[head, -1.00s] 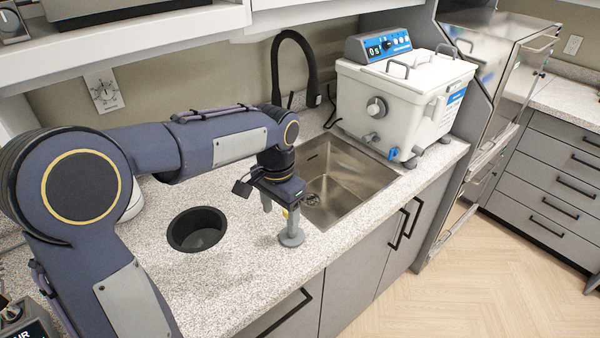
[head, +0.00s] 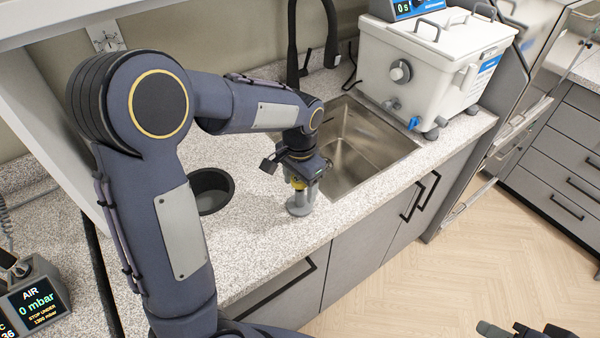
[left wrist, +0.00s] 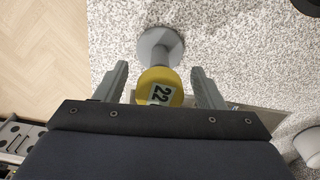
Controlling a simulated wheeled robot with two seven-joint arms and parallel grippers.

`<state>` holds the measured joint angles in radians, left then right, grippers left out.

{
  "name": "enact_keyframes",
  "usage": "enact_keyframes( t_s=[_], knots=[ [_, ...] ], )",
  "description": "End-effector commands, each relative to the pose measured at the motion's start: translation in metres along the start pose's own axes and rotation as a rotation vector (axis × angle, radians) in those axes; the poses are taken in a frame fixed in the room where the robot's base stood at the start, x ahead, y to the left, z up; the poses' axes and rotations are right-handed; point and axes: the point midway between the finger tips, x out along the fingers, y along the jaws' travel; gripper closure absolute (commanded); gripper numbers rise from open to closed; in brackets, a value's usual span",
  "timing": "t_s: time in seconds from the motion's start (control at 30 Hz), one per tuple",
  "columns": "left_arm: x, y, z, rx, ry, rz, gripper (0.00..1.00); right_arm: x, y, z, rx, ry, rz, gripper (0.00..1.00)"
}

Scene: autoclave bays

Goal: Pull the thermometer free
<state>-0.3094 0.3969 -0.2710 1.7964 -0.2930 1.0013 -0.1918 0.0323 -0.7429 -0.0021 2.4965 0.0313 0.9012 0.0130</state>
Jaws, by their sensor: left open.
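The thermometer's yellow round head (left wrist: 160,88) shows a "22" display in the left wrist view. It sits at the near end of a grey stem with a round grey foot or holder (left wrist: 160,45). In the head view the grey piece (head: 299,205) stands upright on the counter by the sink, with a bit of yellow above it. My left gripper (left wrist: 159,70) is open, one finger on each side of the yellow head, with gaps showing. What looks like my right gripper (head: 525,331) shows only partly at the bottom right edge.
A dark round cup (head: 212,190) is set in the counter left of my left gripper. The steel sink (head: 365,150) with a black tap (head: 292,45) lies just behind. A white bath unit (head: 430,60) stands right of the sink. An air pressure display (head: 38,300) is at lower left.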

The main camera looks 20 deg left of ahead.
Motion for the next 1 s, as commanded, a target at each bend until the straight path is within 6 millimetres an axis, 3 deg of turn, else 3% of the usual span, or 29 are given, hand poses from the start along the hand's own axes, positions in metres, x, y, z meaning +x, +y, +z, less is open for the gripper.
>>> enact_keyframes(
  t_s=[0.3,0.67,1.0],
  knots=[
    [0.0029,0.0001,0.0002,0.0,-0.001,0.0,0.38,-0.0001,-0.0001,-0.0001,0.0,0.0,0.0,0.64],
    [0.0026,0.0002,0.0001,0.0,0.0,0.0,0.85,-0.0001,-0.0001,-0.0001,0.0,0.0,0.0,0.64],
    [-0.0061,0.0002,0.0,0.0,0.0,0.0,0.85,-0.0062,-0.0028,-0.0031,0.0,0.0,0.0,0.64]
  ],
)
